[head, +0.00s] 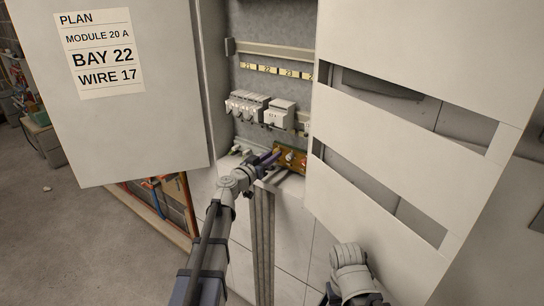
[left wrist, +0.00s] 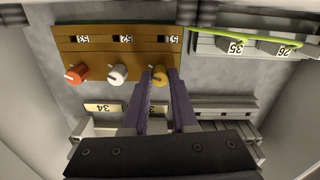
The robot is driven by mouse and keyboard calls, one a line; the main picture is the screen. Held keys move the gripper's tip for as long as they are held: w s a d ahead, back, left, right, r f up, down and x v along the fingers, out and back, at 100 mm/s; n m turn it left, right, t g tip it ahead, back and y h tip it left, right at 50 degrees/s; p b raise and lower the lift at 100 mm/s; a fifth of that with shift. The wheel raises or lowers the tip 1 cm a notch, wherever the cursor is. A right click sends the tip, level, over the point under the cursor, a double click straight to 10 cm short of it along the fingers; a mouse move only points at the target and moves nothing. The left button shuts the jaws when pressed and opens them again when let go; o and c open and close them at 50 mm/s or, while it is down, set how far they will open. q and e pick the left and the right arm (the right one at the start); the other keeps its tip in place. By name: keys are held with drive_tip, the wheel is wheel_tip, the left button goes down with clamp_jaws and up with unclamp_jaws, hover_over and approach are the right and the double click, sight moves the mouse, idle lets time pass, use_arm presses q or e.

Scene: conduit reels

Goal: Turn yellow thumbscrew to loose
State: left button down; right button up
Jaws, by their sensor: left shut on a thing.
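The yellow thumbscrew (left wrist: 160,77) is on the brown terminal block, between the tips of my left gripper (left wrist: 160,82). The gripper's purple fingers are shut on its sides and hide part of it, so its turn position is unclear. A white thumbscrew (left wrist: 118,73) and an orange thumbscrew (left wrist: 77,74) sit in the same row to the left in the left wrist view. In the head view, my left gripper (head: 268,158) reaches into the cabinet at the brown block (head: 291,158). My right gripper is not in view; only part of my right arm shows.
The open cabinet has a left door with a plan sheet (head: 99,53) and a slotted panel (head: 400,120) on the right. Breakers (head: 247,105) sit on a rail above the block. A green-yellow wire (left wrist: 245,34) runs beside the block in the left wrist view.

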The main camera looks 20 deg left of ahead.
use_arm(q)
drive_tip(key=n, duration=1.1)
drive_tip(key=shift+n, duration=0.3)
drive_tip(key=n, duration=1)
drive_tip(key=shift+s+n, duration=0.1)
drive_tip(key=shift+n, duration=0.3)
drive_tip(key=c, duration=0.7)
unclamp_jaws()
